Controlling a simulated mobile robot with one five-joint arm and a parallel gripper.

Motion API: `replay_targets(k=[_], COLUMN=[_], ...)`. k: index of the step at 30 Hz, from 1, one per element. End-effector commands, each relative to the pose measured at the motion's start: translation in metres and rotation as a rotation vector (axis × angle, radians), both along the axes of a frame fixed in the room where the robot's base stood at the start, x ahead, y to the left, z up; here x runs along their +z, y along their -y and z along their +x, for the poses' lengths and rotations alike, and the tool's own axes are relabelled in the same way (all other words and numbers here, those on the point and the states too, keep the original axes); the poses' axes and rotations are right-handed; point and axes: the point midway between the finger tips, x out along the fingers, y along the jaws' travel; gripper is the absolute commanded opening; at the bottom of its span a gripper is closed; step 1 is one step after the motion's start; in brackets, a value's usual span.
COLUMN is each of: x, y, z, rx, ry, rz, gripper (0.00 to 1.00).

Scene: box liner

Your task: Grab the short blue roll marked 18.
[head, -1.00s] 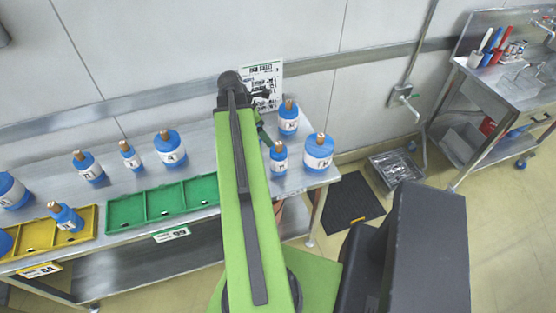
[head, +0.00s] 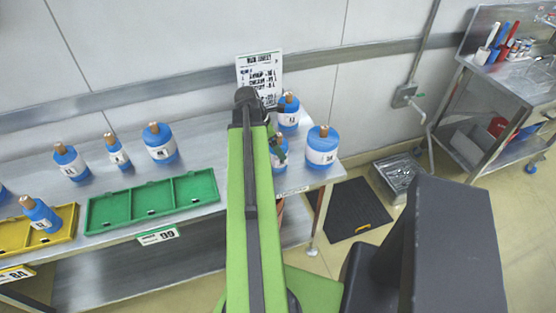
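Several blue rolls with brown cores and white labels stand on the steel table; the printed numbers are too small to read surely, so I cannot tell which is 18. At the right end are a back roll (head: 288,113), a wide roll (head: 322,148) and a roll (head: 279,153) partly hidden by my green arm. My gripper (head: 275,137) shows only as a dark bit beside the arm's end, at the top of that partly hidden roll. I cannot tell whether it touches the roll or how its fingers stand.
Left of my arm stand a wide roll (head: 160,143), a thin roll (head: 117,152) and another roll (head: 70,163). A green tray (head: 152,213) is empty; a yellow tray (head: 62,232) holds a roll (head: 40,216). A printed sign (head: 259,75) stands at the back.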

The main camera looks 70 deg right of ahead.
Motion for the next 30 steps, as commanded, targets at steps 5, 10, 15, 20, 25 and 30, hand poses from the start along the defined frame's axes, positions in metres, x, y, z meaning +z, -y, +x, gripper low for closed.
replay_targets(k=[5,10,15,20,25,30], x=[-0.0281,-0.0241,-0.024,-0.0241,-0.0241,-0.0241], y=[0.0057,0.0057,0.0056,0.0055,0.0054,0.0054], z=[-0.007,-0.0069,-0.0067,-0.0065,-0.0064,-0.0062], rx=[-0.001,0.0,0.0,0.0,0.0,0.001], ry=[0.0,0.0,0.0,0.0,0.0,0.0], rz=[0.0,0.0,0.0,0.0,0.0,0.0], gripper=[0.9,0.9,0.7,0.49,0.27,0.05])
